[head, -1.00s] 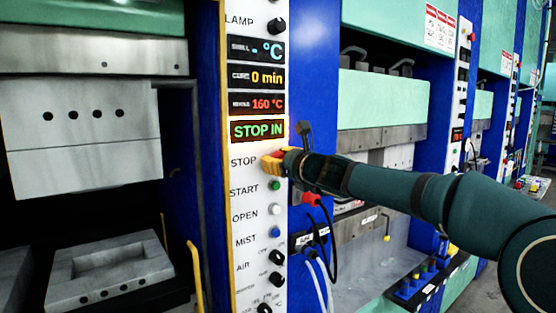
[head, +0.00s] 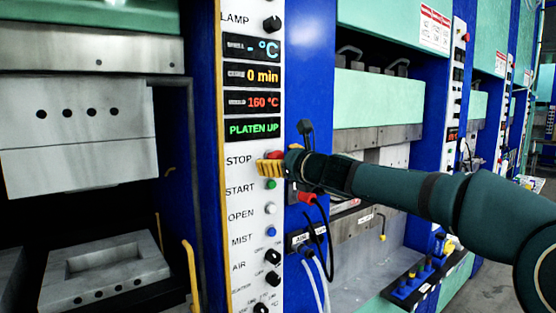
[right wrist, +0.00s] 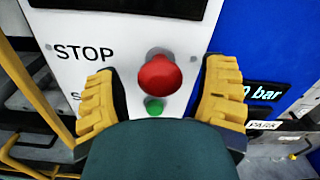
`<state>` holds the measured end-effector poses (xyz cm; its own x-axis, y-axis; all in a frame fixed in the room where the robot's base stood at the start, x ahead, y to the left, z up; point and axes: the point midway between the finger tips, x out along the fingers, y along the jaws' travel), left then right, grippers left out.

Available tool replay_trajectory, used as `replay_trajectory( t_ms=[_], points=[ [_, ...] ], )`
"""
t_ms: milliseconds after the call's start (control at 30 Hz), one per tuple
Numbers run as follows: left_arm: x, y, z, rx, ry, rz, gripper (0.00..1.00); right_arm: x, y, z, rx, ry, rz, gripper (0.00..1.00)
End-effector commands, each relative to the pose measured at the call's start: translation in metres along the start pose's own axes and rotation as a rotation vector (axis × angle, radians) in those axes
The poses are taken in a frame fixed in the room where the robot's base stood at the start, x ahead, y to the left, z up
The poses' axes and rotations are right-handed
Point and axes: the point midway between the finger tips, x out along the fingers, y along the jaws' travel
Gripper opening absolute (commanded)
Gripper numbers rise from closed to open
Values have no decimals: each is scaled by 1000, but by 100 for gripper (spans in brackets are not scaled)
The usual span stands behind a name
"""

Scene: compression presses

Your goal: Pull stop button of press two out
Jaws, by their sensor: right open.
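The red stop button (right wrist: 160,76) sits on the white control panel (right wrist: 90,22) beside the STOP label, and its grey stem shows behind the red head in the right wrist view. My right gripper (right wrist: 165,95) is open, with one yellow finger on each side of the button and clear gaps to it. In the head view the right gripper (head: 270,166) is at the STOP row and mostly hides the button. The panel's lowest display (head: 254,129) reads PLATEN UP in green. My left gripper is not in view.
A green start button (head: 271,184) lies just below, with white and blue buttons and black knobs under it. The open press with its lower mould (head: 105,270) is at left. Hoses and a blue panel side (head: 310,70) are at right.

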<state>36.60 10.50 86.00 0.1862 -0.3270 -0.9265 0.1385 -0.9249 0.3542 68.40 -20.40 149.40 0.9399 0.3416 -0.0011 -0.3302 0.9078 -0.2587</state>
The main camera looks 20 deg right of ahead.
Motion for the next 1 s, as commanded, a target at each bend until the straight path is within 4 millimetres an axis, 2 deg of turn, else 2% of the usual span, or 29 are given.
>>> replay_trajectory(
  t_ms=[167, 600, 800, 1000],
  points=[
    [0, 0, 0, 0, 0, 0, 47, -16, -1, 1, -1, 0, -2, 72],
    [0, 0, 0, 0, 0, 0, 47, -98, -1, 0, -1, 0, -3, 72],
    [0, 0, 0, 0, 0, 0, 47, -117, -1, 0, -1, 0, -2, 72],
    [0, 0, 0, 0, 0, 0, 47, -120, 0, 0, 1, 1, -1, 72]
  ],
)
